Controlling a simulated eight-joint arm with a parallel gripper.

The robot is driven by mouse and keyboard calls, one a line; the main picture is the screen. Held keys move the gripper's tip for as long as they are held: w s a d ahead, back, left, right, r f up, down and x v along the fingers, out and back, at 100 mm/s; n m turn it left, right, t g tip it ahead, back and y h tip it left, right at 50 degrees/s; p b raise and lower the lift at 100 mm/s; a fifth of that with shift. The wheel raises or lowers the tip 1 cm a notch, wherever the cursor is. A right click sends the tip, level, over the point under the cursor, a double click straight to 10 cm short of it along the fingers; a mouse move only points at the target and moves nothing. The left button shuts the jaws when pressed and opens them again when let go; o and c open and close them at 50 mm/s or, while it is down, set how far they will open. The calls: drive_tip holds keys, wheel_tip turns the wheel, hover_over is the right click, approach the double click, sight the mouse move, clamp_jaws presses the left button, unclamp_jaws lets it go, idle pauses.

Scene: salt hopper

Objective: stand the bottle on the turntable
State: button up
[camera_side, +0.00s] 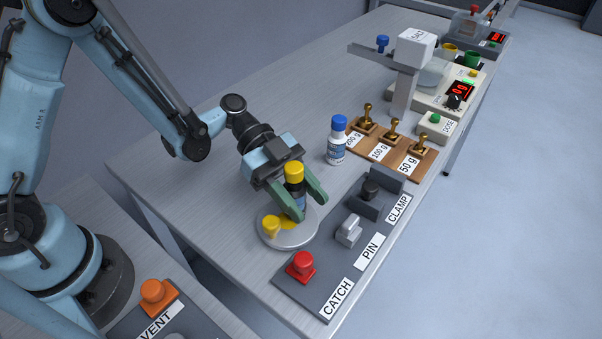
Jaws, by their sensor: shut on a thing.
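The turntable (297,242) is a round pale grey disc on the bench, with a small yellow piece (271,226) at its left and a yellow patch beside it. My gripper (303,205) has green fingers and is shut on a dark bottle with a yellow cap (294,173). The bottle looks upright, over the turntable's far part. The fingers hide much of its body, and I cannot tell whether its base touches the disc.
A dark panel (318,290) with a red CATCH button (301,265), PIN and CLAMP fittings lies close to the right. Brass weights (392,130) stand on a wooden board farther back. The SALT hopper (414,50) stands behind them. Bench left of the turntable is clear.

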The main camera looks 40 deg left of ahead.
drive_tip(key=shift+f, duration=0.25)
drive_tip(key=o, duration=1.1)
drive_tip(key=shift+r, duration=0.2)
drive_tip(key=s+a+r+n+t+y, duration=0.1)
drive_tip(key=a+r+n+t+y, duration=0.2)
drive_tip(key=a+n, duration=0.3)
drive_tip(key=a+r+n+t+y, duration=0.3)
drive_tip(key=a+n+y, duration=0.2)
drive_tip(key=a+n, duration=0.2)
drive_tip(key=s+a+r+n+t+y, duration=0.1)
drive_tip(key=a+r+n+t+y, duration=0.1)
drive_tip(key=a+n+y, duration=0.3)
drive_tip(key=shift+s+a+r+n+t, duration=0.2)
drive_tip(key=shift+a+n+t, duration=0.2)
drive_tip(key=shift+a+n, duration=0.1)
drive_tip(key=shift+s+a+r+n+t, duration=0.15)
drive_tip(key=shift+a+r+n+t, duration=0.05)
drive_tip(key=shift+a+n+t, duration=0.25)
